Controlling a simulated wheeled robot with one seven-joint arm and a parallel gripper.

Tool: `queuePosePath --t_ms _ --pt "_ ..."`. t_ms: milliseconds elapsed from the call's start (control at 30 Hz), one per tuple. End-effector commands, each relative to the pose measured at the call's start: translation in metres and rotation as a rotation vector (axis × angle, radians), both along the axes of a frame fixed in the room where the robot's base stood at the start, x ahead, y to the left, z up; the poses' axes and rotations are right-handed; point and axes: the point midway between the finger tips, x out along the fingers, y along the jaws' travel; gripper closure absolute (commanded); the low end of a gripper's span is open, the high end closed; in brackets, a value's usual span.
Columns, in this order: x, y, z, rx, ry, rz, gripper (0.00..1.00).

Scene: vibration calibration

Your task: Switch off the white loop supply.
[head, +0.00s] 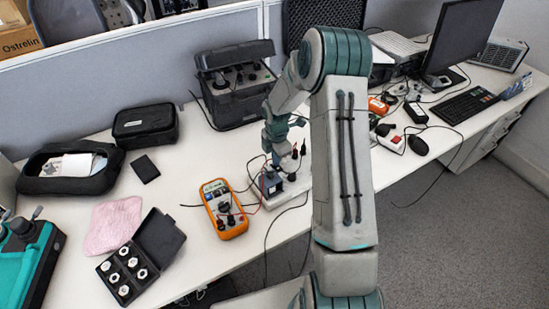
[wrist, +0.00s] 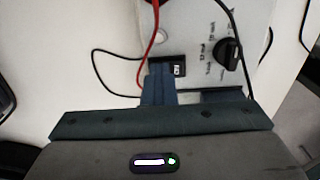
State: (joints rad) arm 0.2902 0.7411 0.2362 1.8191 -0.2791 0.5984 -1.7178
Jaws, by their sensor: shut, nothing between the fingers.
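The white loop supply (head: 292,192) is a pale box on the bench, partly hidden behind my arm in the head view. In the wrist view its light panel (wrist: 200,22) carries a black rotary knob (wrist: 229,53) and a small black switch (wrist: 179,70) with white marks. Red and black leads run across the panel. My gripper (head: 271,184) is over the box; in the wrist view its blue fingers (wrist: 158,84) are together and empty, at the switch's near left edge. They cover part of the switch. I cannot tell whether they touch it.
An orange multimeter (head: 224,208) lies left of the supply with leads attached. Behind stands an open black instrument case (head: 236,101). A pink cloth (head: 113,225) and an open box of round parts (head: 127,272) are further left. Loose cables cross the bench near the supply.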

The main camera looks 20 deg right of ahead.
Motion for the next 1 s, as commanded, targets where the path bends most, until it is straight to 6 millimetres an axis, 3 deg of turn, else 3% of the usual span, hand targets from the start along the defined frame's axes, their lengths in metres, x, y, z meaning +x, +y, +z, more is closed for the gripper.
queuePosePath --t_ms 33,133,567,667,1000 --pt "-0.013 -0.002 -0.009 0.0 0.031 -0.002 1.0" --pt "-0.017 -0.004 -0.009 -0.001 0.033 -0.002 1.0" --pt "-0.02 -0.005 -0.005 -0.003 0.034 -0.003 1.0" --pt "-0.019 -0.005 0.005 -0.002 0.031 -0.002 1.0" --pt "-0.011 0.002 0.069 -0.004 0.006 0.008 1.0"
